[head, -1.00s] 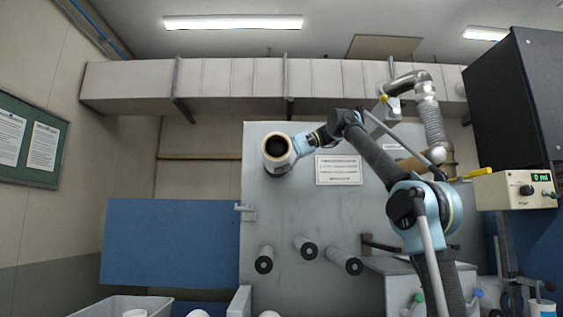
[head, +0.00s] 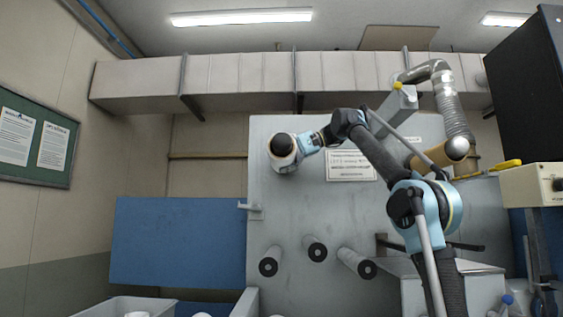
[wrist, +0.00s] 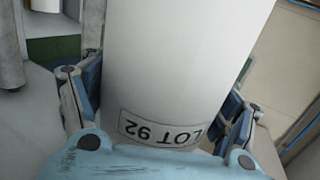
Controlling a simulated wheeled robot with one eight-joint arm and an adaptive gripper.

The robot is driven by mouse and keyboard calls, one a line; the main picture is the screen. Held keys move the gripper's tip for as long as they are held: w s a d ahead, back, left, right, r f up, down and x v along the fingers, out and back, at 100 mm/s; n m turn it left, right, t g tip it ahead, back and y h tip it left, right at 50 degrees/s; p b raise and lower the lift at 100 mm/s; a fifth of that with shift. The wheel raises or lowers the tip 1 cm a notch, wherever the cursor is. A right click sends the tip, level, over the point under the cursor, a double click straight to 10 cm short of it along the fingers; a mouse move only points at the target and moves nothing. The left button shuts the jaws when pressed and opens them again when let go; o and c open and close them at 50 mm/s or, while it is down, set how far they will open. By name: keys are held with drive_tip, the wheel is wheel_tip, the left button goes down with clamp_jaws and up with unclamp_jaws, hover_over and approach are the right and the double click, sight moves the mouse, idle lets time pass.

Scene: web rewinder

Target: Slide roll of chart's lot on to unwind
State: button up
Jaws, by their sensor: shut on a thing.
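My gripper (head: 298,148) is shut around the side of a white roll (head: 284,158), in front of the upper left of the grey machine panel (head: 262,205). In the wrist view the roll (wrist: 165,50) fills the middle between the two fingers (wrist: 158,105), and its label (wrist: 160,130) reads LOT 92, upside down. In the head view the roll's end faces me with a tan core ring and a dark round centre. I cannot tell whether a spindle is inside it. The white notice (head: 350,165) on the panel is too small to read.
Several rollers with black ends, such as one (head: 357,264), stick out from the lower panel. A small bracket (head: 250,208) sits at its left edge. A grey bin (head: 105,304) with white rolls stands lower left. A tan tube (head: 435,157) is behind my arm.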

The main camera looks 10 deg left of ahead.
drive_tip(key=shift+w+d, duration=0.1)
drive_tip(key=shift+w, duration=0.05)
drive_tip(key=o, duration=1.5)
drive_tip(key=shift+w+d+f, duration=0.1)
drive_tip(key=shift+o, duration=0.7)
drive_tip(key=shift+w+d, duration=0.1)
drive_tip(key=shift+w, duration=0.05)
drive_tip(key=shift+d, duration=0.1)
drive_tip(key=v, duration=1.1)
drive_tip(key=shift+d+r, duration=0.2)
drive_tip(key=shift+d, duration=0.15)
drive_tip(key=shift+w, duration=0.1)
